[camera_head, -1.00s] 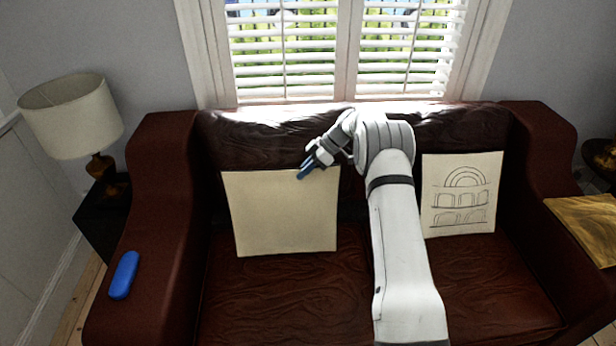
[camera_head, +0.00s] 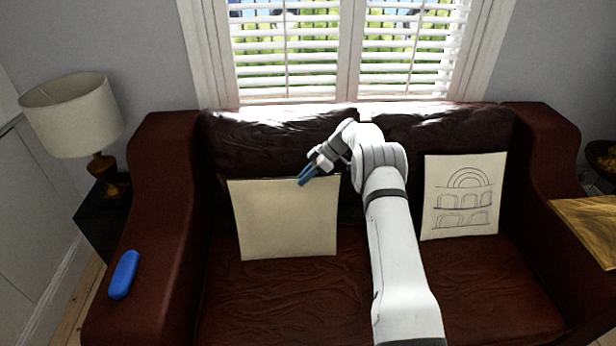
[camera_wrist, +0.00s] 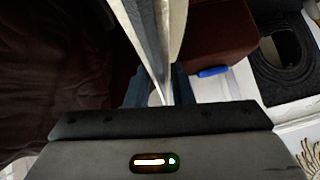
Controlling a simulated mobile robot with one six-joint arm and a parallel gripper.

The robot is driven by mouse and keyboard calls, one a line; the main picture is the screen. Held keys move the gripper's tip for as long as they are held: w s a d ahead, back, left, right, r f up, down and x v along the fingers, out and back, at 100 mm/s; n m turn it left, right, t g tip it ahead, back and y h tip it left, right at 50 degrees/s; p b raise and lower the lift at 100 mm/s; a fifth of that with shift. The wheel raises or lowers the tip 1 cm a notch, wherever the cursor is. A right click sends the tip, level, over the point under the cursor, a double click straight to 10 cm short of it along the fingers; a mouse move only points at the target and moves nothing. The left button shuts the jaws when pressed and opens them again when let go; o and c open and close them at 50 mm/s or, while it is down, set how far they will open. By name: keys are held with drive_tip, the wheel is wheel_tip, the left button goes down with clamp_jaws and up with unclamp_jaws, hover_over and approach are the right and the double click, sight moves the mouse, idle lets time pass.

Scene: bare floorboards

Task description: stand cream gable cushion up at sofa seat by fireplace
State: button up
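A plain cream cushion (camera_head: 285,222) stands on the left half of the brown leather sofa (camera_head: 290,310), near the backrest. No gable drawing shows on its visible face. My gripper (camera_head: 307,175) is at its top edge, towards the right corner. In the wrist view, the blue fingers of my gripper (camera_wrist: 160,92) lie on both sides of the cushion's edge (camera_wrist: 158,40) and appear closed on it. A second cream cushion (camera_head: 462,200) with a drawing of arches leans on the sofa's right half. The fireplace is not in view.
A blue oblong object (camera_head: 123,275) lies on the left armrest and also shows in the wrist view (camera_wrist: 212,72). A lamp (camera_head: 75,115) stands on a dark side table at the left. The seat in front of the plain cushion is clear.

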drive_tip(key=o, duration=0.4)
drive_tip(key=shift+c, duration=0.2)
drive_tip(key=shift+f, duration=0.1)
drive_tip(key=shift+d, duration=0.1)
